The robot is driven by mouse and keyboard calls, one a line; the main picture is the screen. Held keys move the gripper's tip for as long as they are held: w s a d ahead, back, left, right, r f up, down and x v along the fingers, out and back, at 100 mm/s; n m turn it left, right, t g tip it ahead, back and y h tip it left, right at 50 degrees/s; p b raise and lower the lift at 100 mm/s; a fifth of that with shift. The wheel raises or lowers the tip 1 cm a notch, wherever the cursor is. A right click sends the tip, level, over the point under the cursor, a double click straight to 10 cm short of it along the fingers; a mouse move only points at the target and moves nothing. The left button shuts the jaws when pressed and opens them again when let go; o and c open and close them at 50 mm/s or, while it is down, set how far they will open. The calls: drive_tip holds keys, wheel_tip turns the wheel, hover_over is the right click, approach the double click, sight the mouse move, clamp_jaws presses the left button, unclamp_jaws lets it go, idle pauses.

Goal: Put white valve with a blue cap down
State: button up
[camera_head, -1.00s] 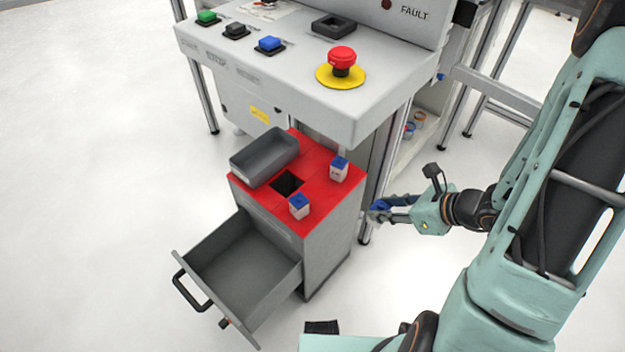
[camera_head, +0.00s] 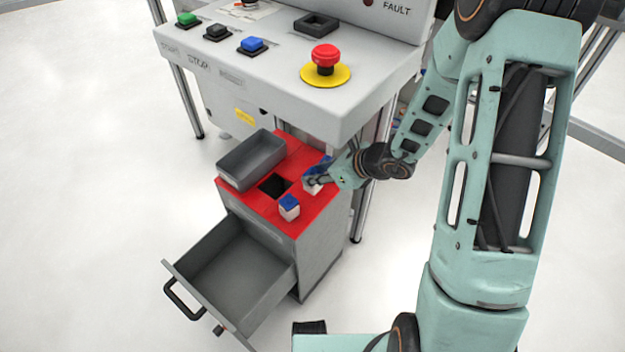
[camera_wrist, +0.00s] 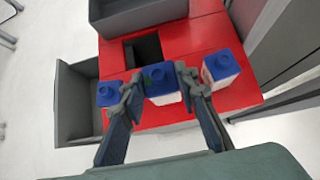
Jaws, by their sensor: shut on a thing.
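My gripper (camera_wrist: 158,76) is shut on a white valve with a blue cap (camera_wrist: 161,87), one finger on each side of it. The held valve is upright at the red cabinet top (camera_wrist: 205,33), between two similar valves. Whether its base touches the top I cannot tell. One standing valve (camera_wrist: 108,93) is left of it in the wrist view, the other (camera_wrist: 220,69) right. In the head view my gripper (camera_head: 312,181) is over the right part of the red top. The near standing valve (camera_head: 289,208) shows clearly there; the far one is mostly hidden behind my gripper.
A grey bin (camera_head: 236,176) and a square dark hole (camera_head: 273,187) are on the red top. The drawer (camera_head: 205,300) below stands open. A control desk with a red emergency button (camera_head: 325,57) overhangs the cabinet's back side.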

drive_tip(key=shift+w+a, duration=0.2)
drive_tip(key=shift+a, duration=0.1)
drive_tip(key=shift+w+a+f+b, duration=0.15)
drive_tip(key=shift+f+b, duration=0.2)
drive_tip(key=shift+f, duration=0.55)
drive_tip(key=shift+w+a+f+b, duration=0.1)
drive_tip(key=shift+f+b, duration=0.2)
drive_tip(key=shift+f, duration=0.55)
drive_tip(key=shift+f, duration=0.2)
drive_tip(key=o, duration=1.2)
drive_tip(key=shift+r, duration=0.2)
